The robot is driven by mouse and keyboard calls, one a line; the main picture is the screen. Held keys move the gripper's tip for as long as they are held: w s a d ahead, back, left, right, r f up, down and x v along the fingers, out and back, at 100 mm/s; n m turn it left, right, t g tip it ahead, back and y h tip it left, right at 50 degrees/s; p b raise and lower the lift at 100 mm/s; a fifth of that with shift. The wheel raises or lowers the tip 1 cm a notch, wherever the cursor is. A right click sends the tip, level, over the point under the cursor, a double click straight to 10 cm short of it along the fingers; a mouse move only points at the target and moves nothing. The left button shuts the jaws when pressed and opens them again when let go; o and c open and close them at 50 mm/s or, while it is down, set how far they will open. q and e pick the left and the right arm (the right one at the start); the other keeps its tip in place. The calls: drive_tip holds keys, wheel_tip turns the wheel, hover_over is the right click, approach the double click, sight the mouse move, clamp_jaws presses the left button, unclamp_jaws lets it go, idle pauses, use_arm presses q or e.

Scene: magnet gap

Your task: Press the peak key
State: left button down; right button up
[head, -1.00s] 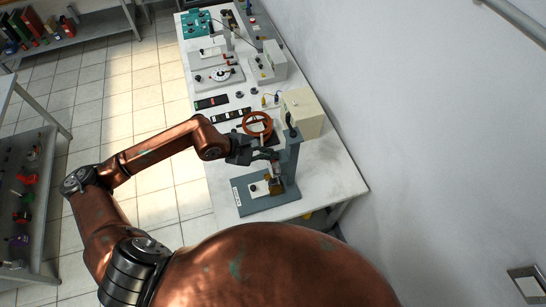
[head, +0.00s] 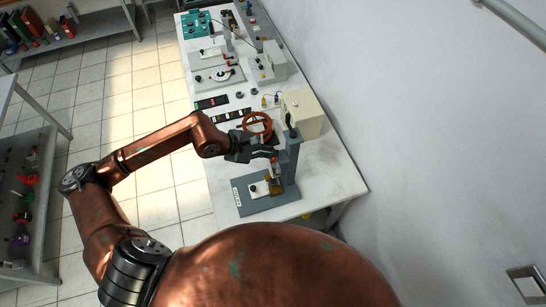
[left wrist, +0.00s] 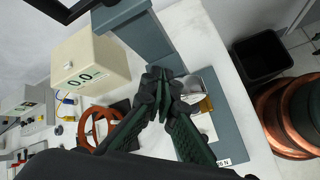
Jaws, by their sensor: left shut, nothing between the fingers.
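My left gripper (head: 274,154) is shut and empty beside the grey post of a blue-grey stand (head: 262,205). In the left wrist view its fingertips (left wrist: 165,84) are together above the stand, to the right of the meter box and apart from it. My right gripper is out of view.
The stand's upright post (head: 291,160) rises close to my left gripper. An orange-brown ring (head: 258,124) lies behind the gripper. Several other instruments fill the far white bench (head: 335,180). A wall runs along the right.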

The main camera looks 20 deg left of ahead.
sight(271, 159)
use_arm(q)
drive_tip(key=shift+r+p, duration=0.8)
drive_tip(key=shift+r, duration=1.7)
